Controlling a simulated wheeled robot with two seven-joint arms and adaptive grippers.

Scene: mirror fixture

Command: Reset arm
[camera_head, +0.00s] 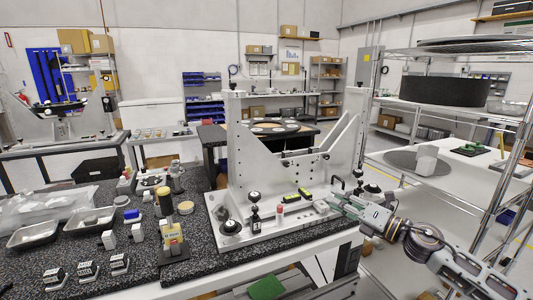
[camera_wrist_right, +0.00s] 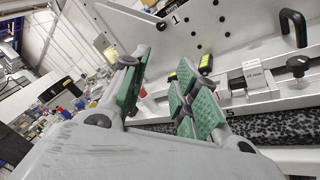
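My right gripper (camera_head: 338,203) comes in from the right in the head view, at the right front of the metal mirror fixture's base. In the right wrist view the gripper (camera_wrist_right: 160,92) shows its green-padded fingers spread apart, with nothing held between them. The grey mirror fixture (camera_head: 250,150) stands upright on the bench; its plate also shows in the wrist view (camera_wrist_right: 235,25). My left gripper is in neither view.
Yellow-black levels (camera_head: 306,194), a small red-topped piece (camera_head: 280,212) and black knobs sit on the fixture base. The speckled bench (camera_head: 130,275) holds metal trays (camera_head: 32,234) and small parts. A wire shelf (camera_head: 500,180) stands at right.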

